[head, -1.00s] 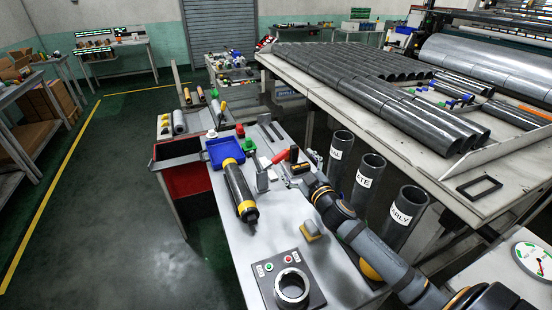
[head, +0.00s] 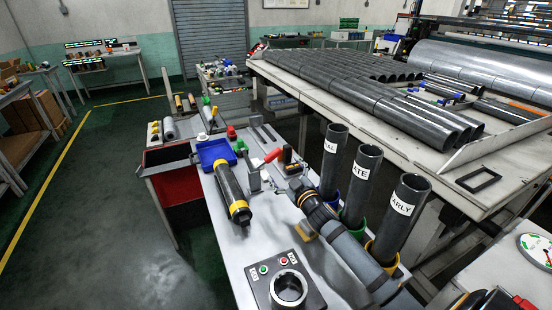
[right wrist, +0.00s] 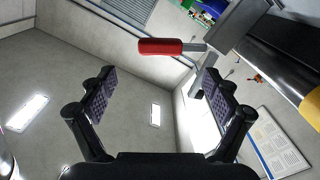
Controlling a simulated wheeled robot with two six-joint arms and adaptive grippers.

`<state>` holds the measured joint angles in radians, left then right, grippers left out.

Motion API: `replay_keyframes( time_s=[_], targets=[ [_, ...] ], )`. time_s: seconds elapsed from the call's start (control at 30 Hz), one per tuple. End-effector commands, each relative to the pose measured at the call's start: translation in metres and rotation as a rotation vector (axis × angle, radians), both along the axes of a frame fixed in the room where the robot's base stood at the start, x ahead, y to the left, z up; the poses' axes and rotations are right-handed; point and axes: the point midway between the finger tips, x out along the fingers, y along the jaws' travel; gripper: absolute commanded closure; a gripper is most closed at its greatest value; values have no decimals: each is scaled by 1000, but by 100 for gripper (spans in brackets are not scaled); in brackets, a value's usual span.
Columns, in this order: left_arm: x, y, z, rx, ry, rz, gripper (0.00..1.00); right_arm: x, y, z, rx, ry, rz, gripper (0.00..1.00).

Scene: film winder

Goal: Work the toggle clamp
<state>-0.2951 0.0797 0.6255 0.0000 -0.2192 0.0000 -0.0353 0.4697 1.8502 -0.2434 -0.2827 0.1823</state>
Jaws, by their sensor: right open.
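The toggle clamp's red handle (head: 273,155) sticks up at the far part of the white bench, next to a grey upright block (head: 253,178). In the right wrist view the red handle (right wrist: 160,47) lies level on a grey lever, ahead of and between the fingers. My right gripper (head: 288,166) is just right of the handle in the head view. In the right wrist view its fingers (right wrist: 158,95) are spread wide with nothing between them. The clamp's base is partly hidden by the gripper and arm. My left gripper is not in view.
A black roll with yellow bands (head: 232,190) lies left of the clamp, by a blue tray (head: 213,152). A button box with a ring (head: 285,285) is at the front. Several labelled dark tubes (head: 362,180) stand right of my arm. A red bin (head: 175,185) is left.

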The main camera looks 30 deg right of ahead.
Motion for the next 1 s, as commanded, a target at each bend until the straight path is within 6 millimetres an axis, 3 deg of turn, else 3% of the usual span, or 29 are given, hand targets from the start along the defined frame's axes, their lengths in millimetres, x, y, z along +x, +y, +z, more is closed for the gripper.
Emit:
replay_keyframes(
  time_s=[0.07, 0.3, 0.7, 1.0],
  targets=[
    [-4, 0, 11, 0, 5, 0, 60, 19, 0, 6, 8, -3, -2, 11],
    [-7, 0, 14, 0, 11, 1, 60, 59, -3, 1, 4, -2, 0, 11],
    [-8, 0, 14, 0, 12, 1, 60, 68, -3, 0, -1, 0, 1, 13],
    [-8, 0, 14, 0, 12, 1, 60, 68, -3, 1, -2, -1, 0, 53]
  ],
)
